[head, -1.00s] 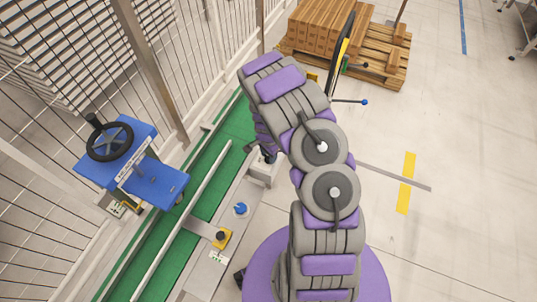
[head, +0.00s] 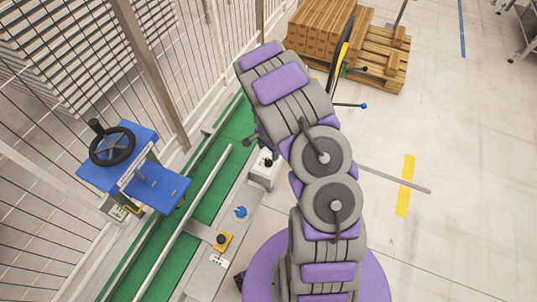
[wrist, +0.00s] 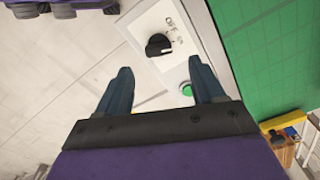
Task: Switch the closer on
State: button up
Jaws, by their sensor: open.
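A pale control box (wrist: 150,22) shows in the wrist view, with a black rotary knob (wrist: 158,45) and printed OFF and ON labels. I cannot tell which label the knob points to. A green round button (wrist: 187,89) sits on the same panel, near my right fingertip. My gripper (wrist: 160,70) is open and empty, its two fingers spread below the knob in the picture, with no visible contact. In the head view the box (head: 263,174) stands beside the green conveyor, and a dark knob (head: 267,162) shows on it. My arm largely hides my gripper there.
A green conveyor (head: 215,158) with a rail runs along the wire fence (head: 180,60). A blue stand (head: 158,187) with a black handwheel (head: 111,145) is at left. A blue knob (head: 241,211) and a yellow-based button (head: 222,240) are nearby. Floor at right is mostly clear.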

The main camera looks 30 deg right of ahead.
notch_tip(320, 180, up, 11)
jog(key=p, duration=0.1)
jog(key=shift+p, duration=0.35)
dwell(0.3)
notch_tip(320, 180, up, 8)
jog(key=n, duration=0.2)
send_over(269, 160)
jog(key=s+a, duration=0.2)
jog(key=s, duration=0.1)
jog(key=s+a+r+n, duration=0.5)
jog(key=s+a+r, duration=0.2)
jog(key=s+r, duration=0.3)
jog(key=s+a+r+n+g, duration=0.1)
jog(key=s+a+r+n, duration=0.1)
jog(key=s, duration=0.7)
jog(key=s+a+r+n, duration=0.3)
jog(key=s+r+n, duration=0.2)
jog(key=s, duration=0.5)
jog(key=shift+s+n+g, duration=0.2)
jog(key=shift+n+g, duration=0.2)
jog(key=shift+n, duration=0.1)
